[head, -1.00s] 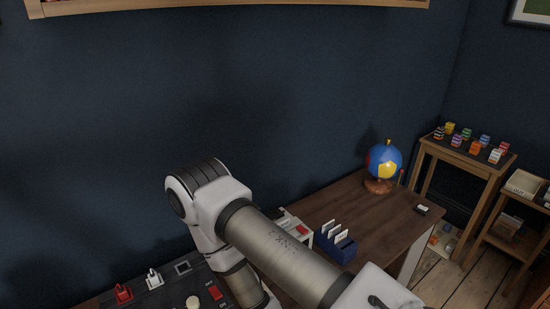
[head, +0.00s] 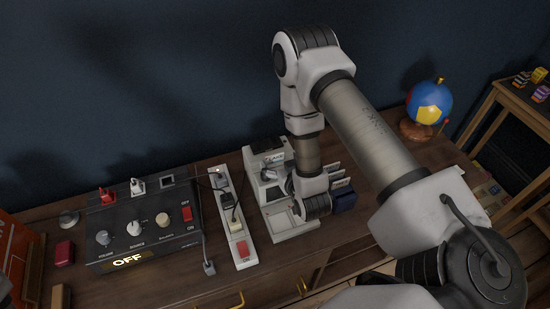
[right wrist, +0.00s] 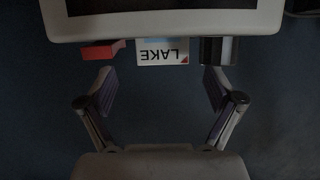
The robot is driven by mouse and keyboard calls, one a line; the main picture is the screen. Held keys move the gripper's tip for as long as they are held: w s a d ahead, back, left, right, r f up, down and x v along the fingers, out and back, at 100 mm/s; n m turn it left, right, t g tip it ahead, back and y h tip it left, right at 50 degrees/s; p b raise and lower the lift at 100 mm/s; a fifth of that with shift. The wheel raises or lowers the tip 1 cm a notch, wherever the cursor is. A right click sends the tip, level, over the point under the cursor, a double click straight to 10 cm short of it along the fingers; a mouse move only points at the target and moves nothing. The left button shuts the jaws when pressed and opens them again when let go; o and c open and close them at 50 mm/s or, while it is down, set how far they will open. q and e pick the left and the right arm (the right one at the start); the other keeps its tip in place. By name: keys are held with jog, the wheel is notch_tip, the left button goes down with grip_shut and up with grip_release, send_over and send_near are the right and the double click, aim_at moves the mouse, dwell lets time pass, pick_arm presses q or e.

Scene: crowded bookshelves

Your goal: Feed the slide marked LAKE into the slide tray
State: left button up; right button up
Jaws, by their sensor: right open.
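The slide marked LAKE (right wrist: 163,55) shows in the right wrist view, its lettering upside down, beside the edge of a pale casing with a dark panel (right wrist: 165,29).
A blue rack (head: 345,202) with several white slides stands just right of my wrist. A power strip (head: 233,220) and a black control box (head: 146,228) lie left of the device. A globe (head: 428,103) stands at the far right. A red piece (right wrist: 102,50) flanks the slide.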

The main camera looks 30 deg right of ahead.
aim_at(275, 157)
jog(key=p+x, duration=0.1)
jog(key=x, duration=0.3)
jog(key=shift+a, duration=0.15)
jog(key=shift+w+f, duration=0.1)
jog(key=shift+w, duration=0.1)
jog(key=shift+s, duration=0.1)
jog(key=c, duration=0.9)
jog(key=shift+o, duration=0.2)
